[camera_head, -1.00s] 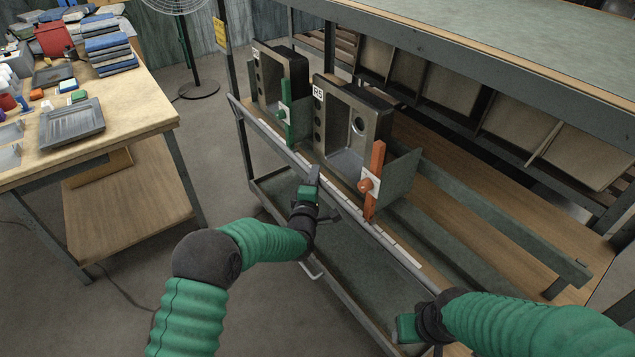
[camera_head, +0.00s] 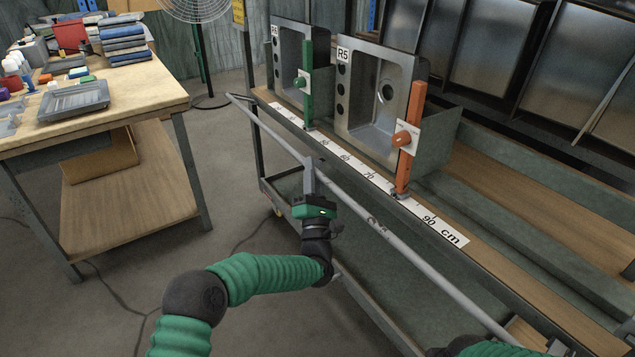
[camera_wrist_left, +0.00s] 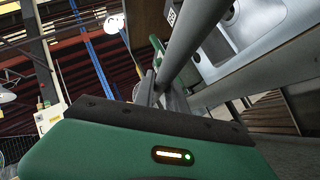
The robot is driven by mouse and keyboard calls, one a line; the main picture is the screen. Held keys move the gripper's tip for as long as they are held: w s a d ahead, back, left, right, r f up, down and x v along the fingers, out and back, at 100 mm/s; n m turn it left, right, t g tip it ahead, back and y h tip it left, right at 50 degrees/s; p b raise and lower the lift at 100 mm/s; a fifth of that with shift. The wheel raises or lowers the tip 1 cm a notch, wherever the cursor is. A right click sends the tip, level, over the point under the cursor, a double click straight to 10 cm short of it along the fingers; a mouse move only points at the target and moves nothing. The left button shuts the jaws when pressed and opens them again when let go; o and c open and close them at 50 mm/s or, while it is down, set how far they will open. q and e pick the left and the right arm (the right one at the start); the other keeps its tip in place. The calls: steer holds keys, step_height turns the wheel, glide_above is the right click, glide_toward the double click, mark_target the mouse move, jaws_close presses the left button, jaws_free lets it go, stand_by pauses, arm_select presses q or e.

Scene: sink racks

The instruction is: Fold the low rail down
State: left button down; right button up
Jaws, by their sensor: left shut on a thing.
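The low rail (camera_head: 430,269) is a long thin grey bar along the front of the sink rack. In the head view it stands out from the rack front, below and in front of the white centimetre ruler (camera_head: 350,163). My left gripper (camera_head: 309,168) is shut on the rail, left of its middle, with its green body below the bar. In the left wrist view the gripper's dark edge (camera_wrist_left: 150,115) shows close up with grey bars beyond it.
Two steel sinks (camera_head: 372,105) stand on the rack above the ruler, with a green upright (camera_head: 308,90) and an orange upright (camera_head: 411,135) beside them. A cluttered wooden workbench (camera_head: 130,105) stands at left. Open floor lies between bench and rack.

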arm_select(q)
steer(key=shift+s+a+f+n+y+b, duration=0.15)
steer(key=shift+f+n+y+b, duration=0.45)
steer(key=shift+f+b, duration=0.7)
steer(key=shift+s+a+f+n+y+b, duration=0.15)
steer(key=shift+f+n+y+b, duration=0.45)
steer(key=shift+f+b, duration=0.65)
arm_select(e)
steer(key=s+x, duration=0.1)
steer(key=x, duration=0.5)
steer(key=shift+f, duration=0.3)
arm_select(q)
steer(key=shift+w+f, duration=0.1)
steer(key=c, duration=1.4)
jaws_free()
arm_select(e)
steer(key=shift+s, duration=0.1)
arm_select(q)
steer(key=shift+o, duration=0.2)
arm_select(e)
steer(key=shift+r, duration=0.1)
arm_select(q)
steer(key=p+v, duration=0.4)
steer(key=v, duration=1.3)
steer(key=shift+w+a+f, duration=0.15)
steer(key=shift+f, duration=0.1)
arm_select(e)
steer(key=v, duration=0.3)
steer(key=shift+w+r, duration=0.3)
